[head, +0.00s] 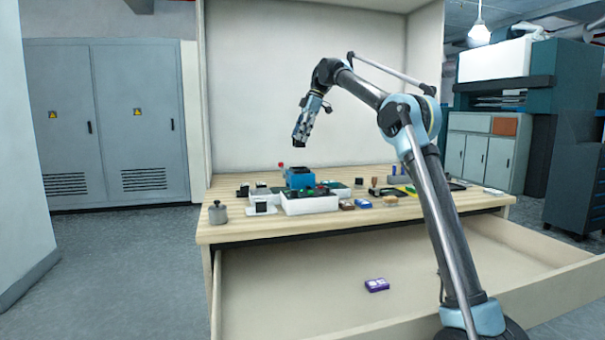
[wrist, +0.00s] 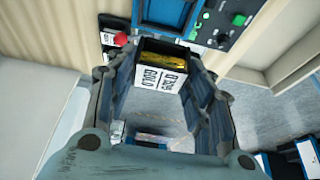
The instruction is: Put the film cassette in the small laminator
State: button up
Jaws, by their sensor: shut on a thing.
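My gripper (head: 299,134) hangs above the worktop, pointing down. In the wrist view its two fingers (wrist: 162,82) are shut on a black film cassette with a white label and gold-yellow film (wrist: 164,66); the lettering is upside down and seems to read "GOLD". In the head view the cassette is too small to make out. A small blue machine (head: 298,179), which looks like the small laminator, stands on the table below my gripper. Its slot or opening cannot be made out from the head view.
The wooden worktop (head: 245,232) carries a white tray (head: 310,205), a grey weight (head: 218,213) and several small boxes. An open drawer (head: 290,300) below holds a purple box (head: 376,285).

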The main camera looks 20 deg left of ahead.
jog(key=shift+w+f, duration=0.1)
jog(key=shift+w, duration=0.1)
notch_tip(320, 180, down, 5)
jog(key=shift+w+f, duration=0.1)
jog(key=shift+w, duration=0.05)
jog(key=shift+f, duration=2.3)
jog(key=o, duration=1.1)
jog(key=v, duration=1.2)
jog(key=shift+a+r, duration=0.1)
